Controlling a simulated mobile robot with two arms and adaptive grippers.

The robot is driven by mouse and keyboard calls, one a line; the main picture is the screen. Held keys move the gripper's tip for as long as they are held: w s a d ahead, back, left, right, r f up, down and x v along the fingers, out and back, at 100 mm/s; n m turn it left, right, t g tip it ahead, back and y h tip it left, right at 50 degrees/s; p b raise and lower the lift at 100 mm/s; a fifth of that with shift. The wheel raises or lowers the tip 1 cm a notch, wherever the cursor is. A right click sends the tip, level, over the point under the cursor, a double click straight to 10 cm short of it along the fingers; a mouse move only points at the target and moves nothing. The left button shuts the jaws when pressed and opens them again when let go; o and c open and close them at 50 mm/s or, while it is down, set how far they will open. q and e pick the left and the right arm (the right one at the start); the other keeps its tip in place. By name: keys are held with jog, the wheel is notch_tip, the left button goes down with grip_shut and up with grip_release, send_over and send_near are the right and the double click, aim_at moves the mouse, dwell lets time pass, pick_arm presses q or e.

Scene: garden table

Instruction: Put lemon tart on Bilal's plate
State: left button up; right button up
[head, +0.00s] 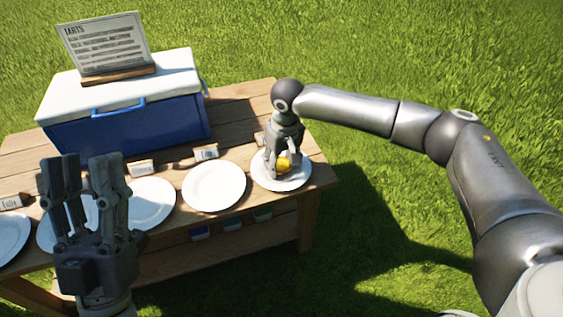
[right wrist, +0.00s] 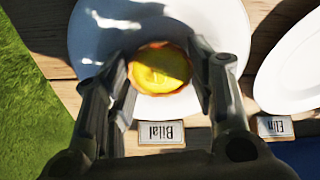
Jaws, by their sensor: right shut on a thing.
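The lemon tart (right wrist: 158,70), yellow with a browned rim, is between the fingers of my right gripper (right wrist: 160,85), which is shut on it. In the head view the tart (head: 284,162) shows at the tips of my right gripper (head: 281,158). It is low over or on the rightmost plate; I cannot tell if it touches. In the right wrist view a card reading "Bilal" (right wrist: 160,133) stands beside this white plate (right wrist: 90,45), so it is Bilal's plate (head: 302,178). My left gripper (head: 88,170) is raised in the foreground, fingers apart and empty.
Several more white plates (head: 214,186) with name cards (head: 206,152) line the wooden table (head: 242,115). A blue cooler (head: 130,125) with a white lid bears a "TARTS" sign (head: 104,46). Small bins (head: 232,224) sit on the lower shelf. Grass surrounds the table.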

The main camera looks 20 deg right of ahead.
pick_arm(q)
jog(key=shift+w, duration=0.1)
pick_arm(e)
jog(key=o, duration=1)
pick_arm(q)
jog(key=shift+w+f+g, duration=0.2)
jog(key=shift+w+g, duration=0.05)
jog(key=shift+g, duration=0.05)
jog(key=shift+s, duration=0.1)
